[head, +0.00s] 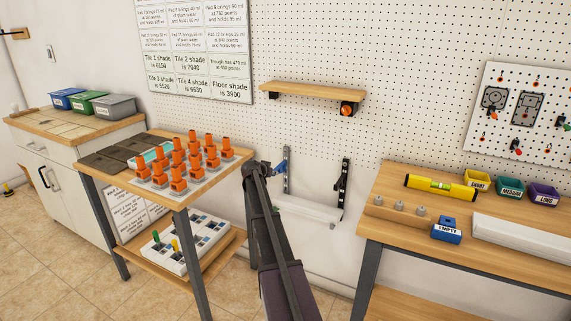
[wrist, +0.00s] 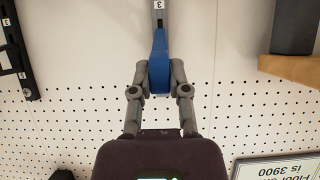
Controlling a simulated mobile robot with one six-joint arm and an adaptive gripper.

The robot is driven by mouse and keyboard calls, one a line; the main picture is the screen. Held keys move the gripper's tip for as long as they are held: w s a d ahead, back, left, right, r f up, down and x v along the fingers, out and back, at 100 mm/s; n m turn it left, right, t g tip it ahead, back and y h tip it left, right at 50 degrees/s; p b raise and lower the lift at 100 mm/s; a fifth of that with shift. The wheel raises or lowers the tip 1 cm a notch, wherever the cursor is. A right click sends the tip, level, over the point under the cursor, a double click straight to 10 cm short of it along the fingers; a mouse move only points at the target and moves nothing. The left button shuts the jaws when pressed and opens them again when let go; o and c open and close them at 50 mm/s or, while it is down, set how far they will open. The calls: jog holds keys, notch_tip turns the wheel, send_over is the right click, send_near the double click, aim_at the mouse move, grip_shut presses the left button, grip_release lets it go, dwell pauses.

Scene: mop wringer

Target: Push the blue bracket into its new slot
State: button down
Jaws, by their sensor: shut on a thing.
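The blue bracket (head: 281,167) is at the grey upright strip (head: 287,184) on the pegboard wall. In the wrist view the blue bracket (wrist: 159,68) lies between the two fingers of my gripper (wrist: 160,82), which are shut on it. Its far end meets the grey strip (wrist: 158,8), which has a label "3". I cannot tell whether its hooks are in a slot. In the head view my dark arm comes up from below, and my gripper (head: 267,170) is beside the bracket, its fingertips partly hidden.
A pale ledge (head: 310,211) is below the strips. A wooden shelf (head: 312,89) is above. Workbenches stand left (head: 221,174) and right (head: 368,222), the left one with orange pieces (head: 178,158) near my arm.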

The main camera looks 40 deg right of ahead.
jog(key=shift+w+d, duration=0.2)
jog(key=shift+d, duration=0.25)
dwell(1.1)
jog(key=c, duration=0.5)
grip_release()
jog(key=shift+c, duration=0.2)
